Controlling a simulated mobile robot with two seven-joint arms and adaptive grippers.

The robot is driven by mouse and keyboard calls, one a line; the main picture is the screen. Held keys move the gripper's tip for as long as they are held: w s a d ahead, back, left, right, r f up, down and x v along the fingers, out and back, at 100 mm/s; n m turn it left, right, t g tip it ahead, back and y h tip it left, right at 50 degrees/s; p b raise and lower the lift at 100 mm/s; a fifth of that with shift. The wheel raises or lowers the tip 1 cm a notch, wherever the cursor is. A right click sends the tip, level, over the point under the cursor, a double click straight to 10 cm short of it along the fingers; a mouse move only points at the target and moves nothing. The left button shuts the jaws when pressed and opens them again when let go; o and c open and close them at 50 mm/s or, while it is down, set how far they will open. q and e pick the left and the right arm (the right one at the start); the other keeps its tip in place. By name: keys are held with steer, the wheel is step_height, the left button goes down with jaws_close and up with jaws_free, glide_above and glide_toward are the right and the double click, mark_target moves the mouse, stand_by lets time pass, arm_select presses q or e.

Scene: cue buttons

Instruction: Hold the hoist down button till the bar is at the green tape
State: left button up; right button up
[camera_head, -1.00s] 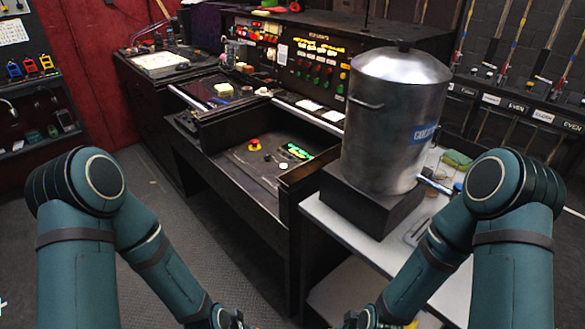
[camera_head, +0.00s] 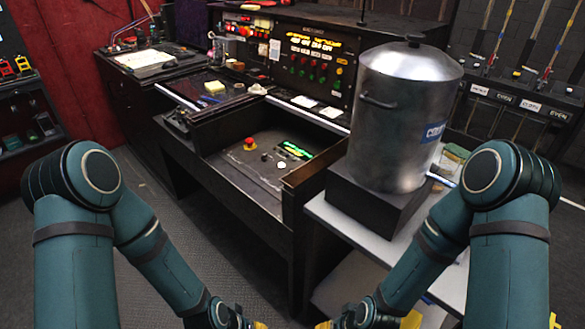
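I cannot tell which one is the hoist down button. I cannot make out the hoist bar or green tape. My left gripper (camera_head: 240,320) and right gripper (camera_head: 340,321) are low at the bottom edge, far from the buttons. Their fingertips are mostly cut off, so their opening is unclear.
A large metal pot (camera_head: 403,115) on a black block (camera_head: 370,205) stands on a pale table (camera_head: 345,225), right of the console. A desk with papers (camera_head: 145,58) is at the back left. A shelf (camera_head: 28,110) is at the left edge. Grey floor (camera_head: 170,215) is open before the console.

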arm_select(q)
jaws_close()
stand_by(1.2)
